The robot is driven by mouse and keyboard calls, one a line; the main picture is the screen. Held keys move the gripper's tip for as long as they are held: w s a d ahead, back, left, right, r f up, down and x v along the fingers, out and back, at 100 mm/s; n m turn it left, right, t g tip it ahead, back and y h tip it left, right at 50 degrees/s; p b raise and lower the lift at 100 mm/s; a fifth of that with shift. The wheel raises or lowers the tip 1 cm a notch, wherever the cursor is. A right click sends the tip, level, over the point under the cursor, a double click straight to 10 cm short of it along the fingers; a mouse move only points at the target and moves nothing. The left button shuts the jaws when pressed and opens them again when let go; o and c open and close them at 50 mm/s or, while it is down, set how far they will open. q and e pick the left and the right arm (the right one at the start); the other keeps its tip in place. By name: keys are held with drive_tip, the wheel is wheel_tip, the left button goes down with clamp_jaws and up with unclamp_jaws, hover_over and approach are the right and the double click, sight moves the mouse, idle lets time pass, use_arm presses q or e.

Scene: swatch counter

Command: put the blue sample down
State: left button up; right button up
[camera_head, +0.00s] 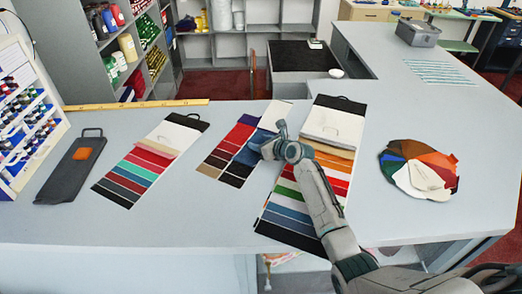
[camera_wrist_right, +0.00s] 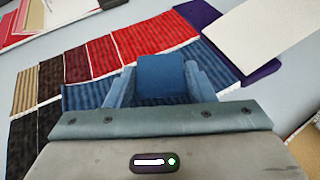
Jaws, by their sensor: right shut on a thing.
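My right gripper (camera_head: 266,150) is over the middle swatch card (camera_head: 217,162) on the counter. The card shows behind the sample, with red, brown, black, blue and purple strips. I cannot tell whether the sample touches the card or hangs just above it. In the head view the gripper largely hides the sample. My left gripper is not in view.
A long swatch card (camera_head: 335,125) lies under my right arm, and another card (camera_head: 130,182) lies to the left. A round fan of colour pieces (camera_head: 440,165) is at the right. The counter's front left is clear.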

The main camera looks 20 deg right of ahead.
drive_tip(key=shift+f, duration=0.4)
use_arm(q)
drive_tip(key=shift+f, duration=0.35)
use_arm(e)
drive_tip(key=shift+r, duration=0.15)
drive_tip(key=o, duration=0.9)
drive_tip(key=shift+o, duration=0.2)
drive_tip(key=shift+s+r+p, duration=0.15)
drive_tip(key=shift+r+p, duration=0.05)
drive_tip(key=shift+p, duration=0.15)
drive_tip(key=p+v, duration=0.6)
drive_tip(key=p, duration=0.1)
drive_tip(key=shift+s+d+r, duration=0.2)
drive_tip(key=shift+d+r, duration=0.05)
drive_tip(key=v, duration=0.4)
drive_tip(key=shift+f, duration=0.3)
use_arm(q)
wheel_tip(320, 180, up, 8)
use_arm(e)
drive_tip(key=shift+s+d+r, duration=0.2)
drive_tip(key=shift+s+r, duration=0.05)
drive_tip(key=shift+s, duration=0.2)
